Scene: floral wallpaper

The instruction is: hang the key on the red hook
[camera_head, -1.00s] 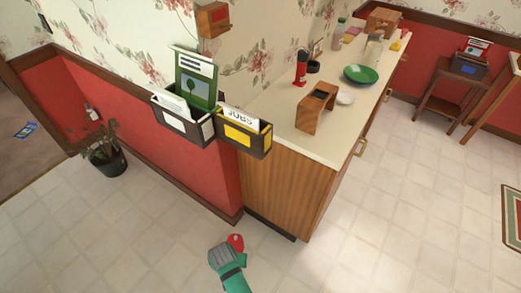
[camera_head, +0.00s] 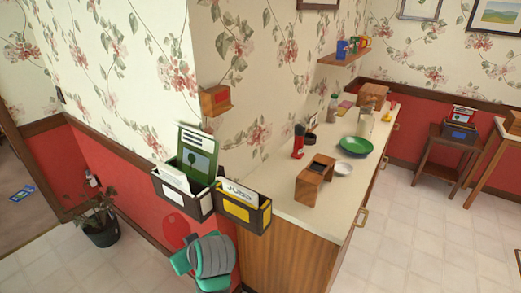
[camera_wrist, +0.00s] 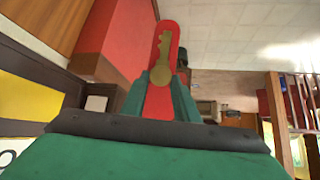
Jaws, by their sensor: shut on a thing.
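The key (camera_wrist: 163,52) is brass-coloured and lies along a red, round-ended tag (camera_wrist: 158,102) in the wrist view. My gripper (camera_wrist: 160,82) has its green fingers shut on this red piece. In the head view my gripper (camera_head: 200,258) is below the wall holders, with the red tag (camera_head: 177,230) showing against the red lower wall. The key itself cannot be made out there. A small wooden wall box with a red front (camera_head: 215,100) is higher up near the wall corner. I cannot make out a red hook on it or elsewhere.
Two dark wall holders with papers, one left (camera_head: 183,198) and one with a yellow label (camera_head: 242,208), stick out above my gripper. The counter (camera_head: 300,212) stands to the right with a wooden stand (camera_head: 314,182) and a green plate (camera_head: 357,146). A potted plant (camera_head: 100,222) is at left.

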